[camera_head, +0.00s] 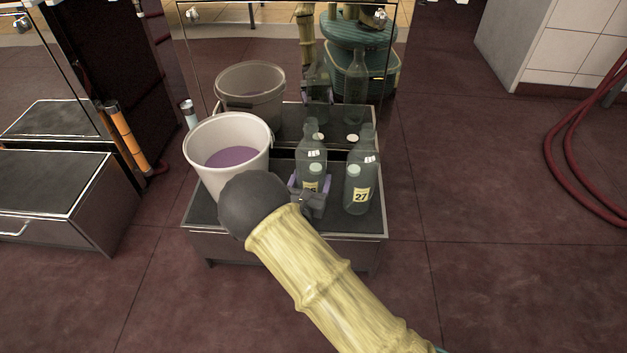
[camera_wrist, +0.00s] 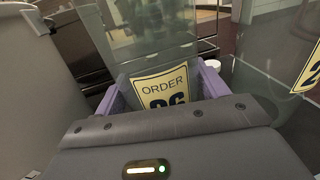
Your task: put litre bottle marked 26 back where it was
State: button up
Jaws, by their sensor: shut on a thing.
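The clear litre bottle marked 26 (camera_head: 313,161) stands upright over the low step's dark top, beside a second bottle. My gripper (camera_head: 311,190) is shut on it, with purple finger pads on both sides of the bottle low on its body. In the wrist view its yellow label (camera_wrist: 163,88) reads ORDER with the number partly hidden by my gripper (camera_wrist: 160,100). In the head view my arm and gripper hide the bottle's lower front, so I cannot tell whether its base touches the step.
The bottle marked 27 (camera_head: 358,185) stands close on the right. A white bucket (camera_head: 228,136) of purple liquid stands on the left of the step (camera_head: 350,226). A reflective panel behind mirrors the bucket and bottles. A red hose (camera_head: 556,165) lies far right.

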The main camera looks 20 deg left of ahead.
jog(key=o, duration=1.7)
jog(key=shift+d+f, duration=0.1)
jog(key=o, duration=0.3)
jog(key=shift+w+d, duration=0.1)
jog(key=shift+w, duration=0.1)
jog(key=s+p, duration=0.2)
jog(key=s, duration=0.1)
jog(key=s+p, duration=0.2)
jog(key=s, duration=0.2)
jog(key=s+p, duration=0.2)
jog(key=s, duration=0.2)
jog(key=shift+s+d+r+p, duration=0.2)
jog(key=shift+d+r+p, duration=0.05)
jog(key=shift+r+p, duration=0.05)
jog(key=shift+s+f, duration=0.1)
jog(key=shift+s, duration=0.3)
jog(key=shift+w, duration=0.1)
